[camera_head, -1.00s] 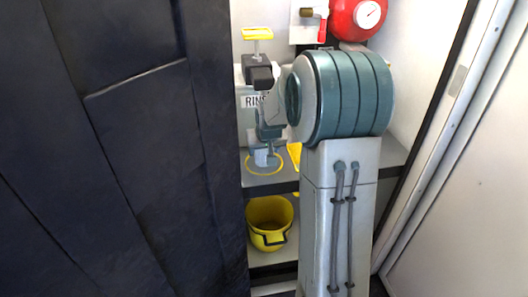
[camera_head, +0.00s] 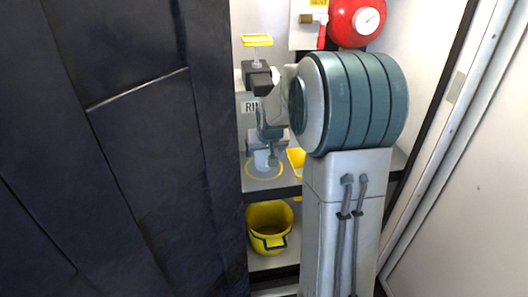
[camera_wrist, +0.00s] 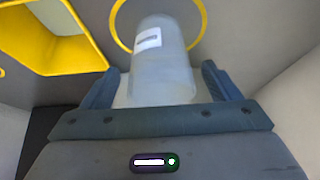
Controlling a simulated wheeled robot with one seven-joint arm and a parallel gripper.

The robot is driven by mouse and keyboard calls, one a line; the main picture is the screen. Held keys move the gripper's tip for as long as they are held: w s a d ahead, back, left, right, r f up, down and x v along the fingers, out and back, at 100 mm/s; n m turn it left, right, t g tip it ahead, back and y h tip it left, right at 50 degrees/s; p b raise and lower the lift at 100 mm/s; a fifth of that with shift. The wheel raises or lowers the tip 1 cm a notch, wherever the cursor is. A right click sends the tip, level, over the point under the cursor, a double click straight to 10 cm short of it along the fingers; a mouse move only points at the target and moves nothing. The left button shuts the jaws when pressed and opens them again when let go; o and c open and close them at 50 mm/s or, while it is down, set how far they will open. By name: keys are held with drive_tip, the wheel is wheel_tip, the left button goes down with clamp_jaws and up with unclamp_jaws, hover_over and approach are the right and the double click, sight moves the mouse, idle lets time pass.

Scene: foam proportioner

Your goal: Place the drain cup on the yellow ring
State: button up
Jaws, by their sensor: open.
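The drain cup (camera_wrist: 160,65) is a translucent whitish cup with a small white label. In the wrist view it is between the fingers of my gripper (camera_wrist: 159,85), which are spread with a narrow gap on each side of it. The yellow ring (camera_wrist: 118,32) is a thin circle on the grey surface, and the cup's far end lies within its outline. In the head view the cup (camera_head: 262,160) appears upright inside the ring (camera_head: 250,173), below my gripper (camera_head: 266,146). My arm hides part of this area.
A yellow-rimmed opening (camera_wrist: 95,58) lies left of the ring in the wrist view. A yellow bucket (camera_head: 268,224) sits on the lower shelf. A red round tank (camera_head: 345,25) is on the back wall. A dark panel (camera_head: 120,150) fills the left.

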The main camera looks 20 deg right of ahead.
drive_tip(key=d+p+v, duration=0.1)
drive_tip(key=p+v, duration=0.1)
drive_tip(key=v, duration=0.7)
drive_tip(key=shift+a, duration=0.5)
